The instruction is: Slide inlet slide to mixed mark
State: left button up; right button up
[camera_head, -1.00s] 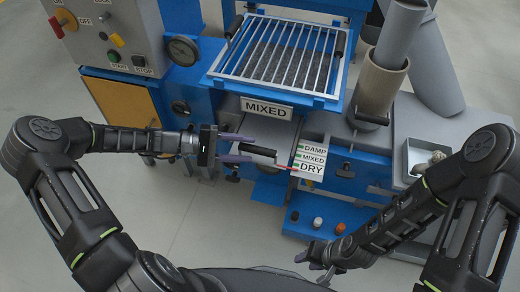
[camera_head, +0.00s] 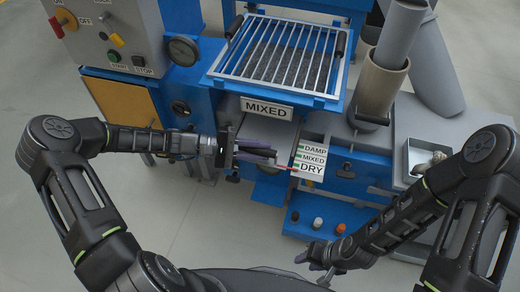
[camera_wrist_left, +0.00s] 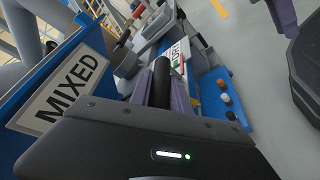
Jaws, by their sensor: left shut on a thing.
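The inlet slide (camera_head: 246,171) is a grey plate below the grate, with a black bar handle (camera_wrist_left: 161,82) on it. My left gripper (camera_head: 258,151) is shut on this handle, its purple fingers on both sides; in the left wrist view the handle lies between them. The scale plate (camera_head: 312,146) beside it reads DAMP, MIXED and DRY, with green marks. A red pointer (camera_head: 283,168) reaches the plate at the DRY line. My right gripper (camera_head: 313,267) is at the bottom, away from the machine's slide, with its fingers apart and empty.
A MIXED sign (camera_head: 266,108) hangs under the barred grate (camera_head: 281,52), just above the slide. A beige tube (camera_head: 379,88) stands at the right, near a grey tray (camera_head: 408,158). Coloured knobs (camera_head: 318,223) sit on the blue lower ledge. The floor at left is clear.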

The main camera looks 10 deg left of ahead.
aim_at(265, 136)
pick_arm(q)
grip_shut()
dwell(0.8)
pick_arm(e)
jog(key=shift+f, duration=0.1)
